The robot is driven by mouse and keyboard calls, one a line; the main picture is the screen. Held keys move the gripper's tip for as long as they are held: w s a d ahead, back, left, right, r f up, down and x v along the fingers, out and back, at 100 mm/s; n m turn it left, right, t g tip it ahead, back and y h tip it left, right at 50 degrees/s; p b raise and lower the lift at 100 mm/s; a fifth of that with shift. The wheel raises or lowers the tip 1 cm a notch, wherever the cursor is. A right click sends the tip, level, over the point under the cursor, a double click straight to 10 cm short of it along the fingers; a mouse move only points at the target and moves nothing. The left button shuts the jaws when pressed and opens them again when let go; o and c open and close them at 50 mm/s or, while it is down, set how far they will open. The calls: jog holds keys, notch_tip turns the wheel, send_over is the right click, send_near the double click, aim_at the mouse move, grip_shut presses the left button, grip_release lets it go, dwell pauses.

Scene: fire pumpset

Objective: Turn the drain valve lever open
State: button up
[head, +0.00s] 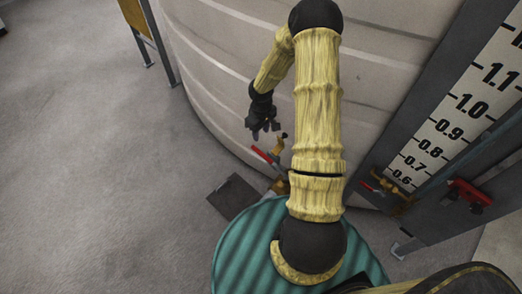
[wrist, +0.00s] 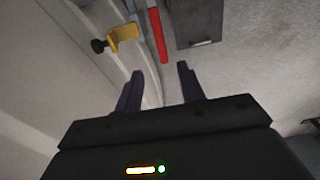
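The drain valve's red lever (head: 262,155) is low at the tank's side in the head view, left of my arm. It is also at the top of the wrist view (wrist: 158,36), beyond the fingertips. A brass-yellow valve part (head: 279,146) with a dark knob is beside the lever; it also shows in the wrist view (wrist: 124,34). My gripper (head: 264,134) is just above and beside the lever in the head view. In the wrist view its two fingers (wrist: 158,80) are apart with nothing between them. I see no contact with the lever.
The large pale ribbed tank (head: 225,60) fills the back. A dark square plate (head: 234,196) lies on the floor below the valve. At the right are a level gauge (head: 460,110) and another red-handled brass valve (head: 388,192). The grey floor (head: 90,180) at left is clear.

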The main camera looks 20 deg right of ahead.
aim_at(261, 153)
notch_tip(261, 153, down, 13)
jog(key=shift+b, duration=0.65)
grip_shut()
